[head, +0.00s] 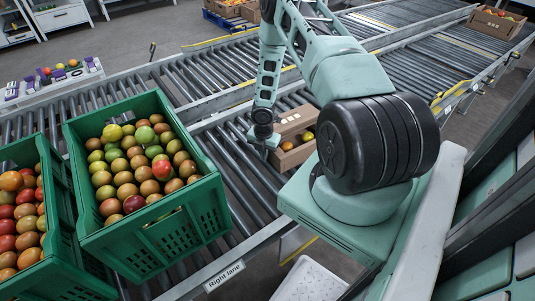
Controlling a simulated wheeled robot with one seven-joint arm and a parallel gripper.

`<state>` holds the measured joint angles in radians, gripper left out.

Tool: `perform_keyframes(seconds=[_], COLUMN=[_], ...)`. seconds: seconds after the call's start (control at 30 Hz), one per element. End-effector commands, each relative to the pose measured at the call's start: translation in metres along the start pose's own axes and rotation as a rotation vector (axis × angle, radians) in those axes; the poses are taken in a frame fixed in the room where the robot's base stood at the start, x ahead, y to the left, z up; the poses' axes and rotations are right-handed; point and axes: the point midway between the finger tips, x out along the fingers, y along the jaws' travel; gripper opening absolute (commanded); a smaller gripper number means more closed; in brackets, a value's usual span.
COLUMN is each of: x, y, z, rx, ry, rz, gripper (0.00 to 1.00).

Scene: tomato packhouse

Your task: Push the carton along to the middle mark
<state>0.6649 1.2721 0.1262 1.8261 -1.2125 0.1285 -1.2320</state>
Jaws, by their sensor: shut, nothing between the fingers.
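My gripper (264,141) is shut and empty, pointing down at the left side of the carton. It is very close to the carton's wall; I cannot tell whether they touch. I cannot make out a middle mark on the lane; my arm covers much of the stretch to the right of the carton.
A green crate (153,226) of tomatoes stands left of the carton, with another green crate (62,267) at the left edge. A "Right lane" label (224,276) is on the near rail. Bare rollers (240,165) lie between crate and carton. Another carton (494,25) stands far right.

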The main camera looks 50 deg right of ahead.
Motion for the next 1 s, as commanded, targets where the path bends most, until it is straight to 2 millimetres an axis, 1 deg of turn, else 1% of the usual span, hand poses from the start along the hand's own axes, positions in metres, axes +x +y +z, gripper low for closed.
perform_keyframes(seconds=[0.03,0.13,0.53,1.0], x=[-0.002,-0.001,-0.001,-0.001], y=[-0.003,-0.005,-0.006,-0.028], z=[0.003,0.007,0.010,0.048], rx=[0.002,0.001,0.001,0.004], ry=[0.000,0.001,0.000,0.000], rz=[0.000,-0.001,0.000,0.000], gripper=[0.00,0.00,0.00,0.00])
